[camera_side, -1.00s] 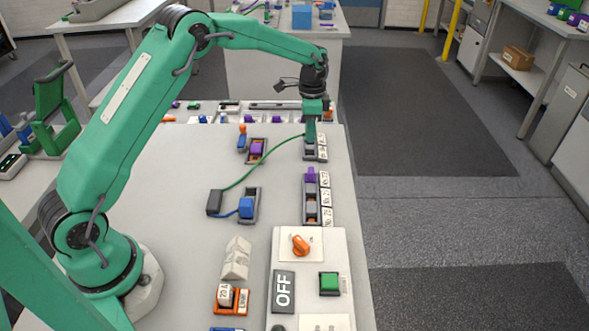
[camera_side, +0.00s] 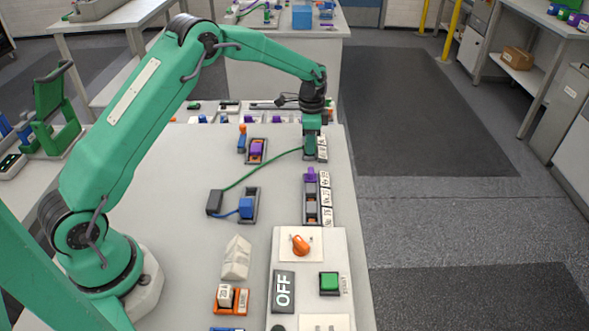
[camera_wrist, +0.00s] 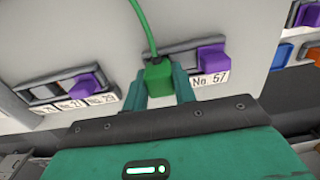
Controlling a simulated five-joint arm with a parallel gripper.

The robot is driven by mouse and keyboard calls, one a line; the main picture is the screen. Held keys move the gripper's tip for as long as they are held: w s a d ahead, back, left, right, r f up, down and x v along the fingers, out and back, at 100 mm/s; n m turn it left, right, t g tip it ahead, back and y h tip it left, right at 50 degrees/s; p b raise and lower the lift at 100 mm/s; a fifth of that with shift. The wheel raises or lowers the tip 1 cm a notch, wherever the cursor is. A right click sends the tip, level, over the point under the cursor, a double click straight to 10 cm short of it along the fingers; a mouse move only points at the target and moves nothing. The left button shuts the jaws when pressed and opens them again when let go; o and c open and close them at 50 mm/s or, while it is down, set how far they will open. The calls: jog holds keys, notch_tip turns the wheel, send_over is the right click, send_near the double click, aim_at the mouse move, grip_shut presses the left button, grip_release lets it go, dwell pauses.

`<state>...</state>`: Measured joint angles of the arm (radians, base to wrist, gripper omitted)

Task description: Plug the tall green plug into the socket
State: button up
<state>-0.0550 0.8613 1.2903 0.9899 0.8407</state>
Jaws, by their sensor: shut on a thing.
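My gripper (camera_wrist: 163,89) is shut on the green plug (camera_wrist: 158,78), with one finger on each side of it. The plug's green cable (camera_wrist: 144,25) runs up from its top. In the side view my gripper (camera_side: 311,143) is low over the far socket strip, and the cable runs left to a dark box (camera_side: 214,202). In the wrist view, the plug overlaps the left end of the strip (camera_wrist: 182,61) marked No 57, which carries a purple plug (camera_wrist: 213,58) at its right. The plug's lower end is hidden, so I cannot tell whether it touches the socket.
A nearer strip (camera_side: 311,214) has another purple plug (camera_side: 310,174) and number labels. A blue plug (camera_side: 246,207) and a purple plug (camera_side: 256,149) sit in holders to the left. A panel with an orange knob (camera_side: 300,244) and green button (camera_side: 329,282) stands nearest.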

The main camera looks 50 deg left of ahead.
jog(key=shift+f, duration=0.2)
dwell(0.5)
jog(key=o, duration=1.1)
jog(key=shift+c, duration=0.2)
jog(key=shift+r, duration=0.15)
notch_tip(320, 180, up, 7)
jog(key=shift+r, duration=0.25)
